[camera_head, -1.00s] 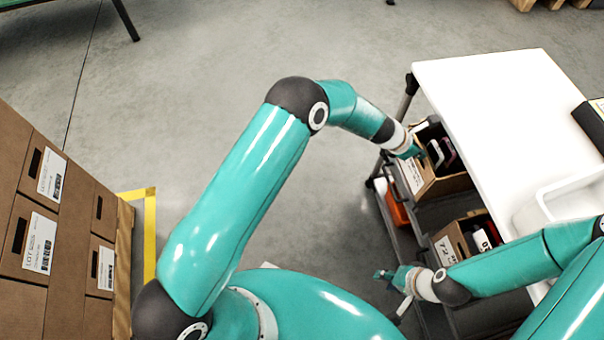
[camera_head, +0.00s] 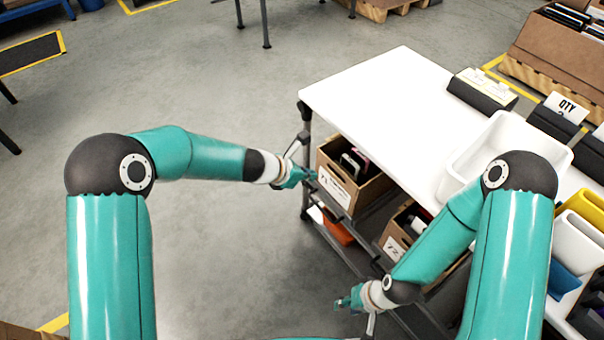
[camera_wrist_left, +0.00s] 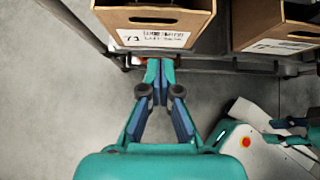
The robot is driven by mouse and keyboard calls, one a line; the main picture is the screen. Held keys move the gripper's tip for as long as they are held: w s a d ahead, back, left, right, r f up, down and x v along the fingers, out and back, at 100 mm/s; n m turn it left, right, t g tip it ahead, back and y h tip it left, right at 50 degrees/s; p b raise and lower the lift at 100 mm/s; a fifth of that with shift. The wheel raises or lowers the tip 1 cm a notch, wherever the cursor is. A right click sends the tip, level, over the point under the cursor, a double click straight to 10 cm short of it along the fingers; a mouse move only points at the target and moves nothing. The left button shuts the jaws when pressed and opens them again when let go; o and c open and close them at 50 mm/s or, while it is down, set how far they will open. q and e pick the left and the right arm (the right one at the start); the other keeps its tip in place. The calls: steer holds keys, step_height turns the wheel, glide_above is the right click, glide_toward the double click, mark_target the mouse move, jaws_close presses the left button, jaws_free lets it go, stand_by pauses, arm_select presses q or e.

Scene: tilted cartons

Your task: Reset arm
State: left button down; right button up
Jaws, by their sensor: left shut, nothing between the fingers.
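My left gripper (camera_head: 303,176) is at the front of a cardboard carton (camera_head: 324,161) on the shelf under the white table. In the left wrist view the left gripper (camera_wrist_left: 160,72) has its fingertips together with nothing between them, just below the carton labelled 71 (camera_wrist_left: 152,14). I cannot tell whether it touches the carton. My right gripper (camera_head: 346,302) hangs low in front of the cart, left of a second carton (camera_head: 392,226). Its fingers are too small to read.
The white table top (camera_head: 385,100) carries a white bin (camera_head: 482,160) on its right. Dark holders with cards (camera_head: 482,92) stand along its far edge. An orange item (camera_head: 338,230) lies on the lower shelf. The grey floor (camera_head: 240,90) to the left is open.

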arm_select(q)
steer(key=s+a+f+m+g+y, duration=0.2)
steer(key=s+a+f+m+g, duration=0.15)
steer(key=s+a+f, duration=1.05)
steer(key=s+a+f+m+g+y, duration=0.1)
steer(key=s+m, duration=0.7)
steer(key=s+a+f+m+g, duration=0.1)
steer(key=s+f+m, duration=0.1)
steer(key=s+m, duration=0.55)
step_height(320, 180, up, 22)
steer(key=m+p, duration=0.4)
steer(key=p, duration=1.7)
steer(key=shift+w+d+f+t, duration=0.2)
steer(key=shift+w+d+t, duration=0.1)
steer(key=shift+d+t, duration=0.15)
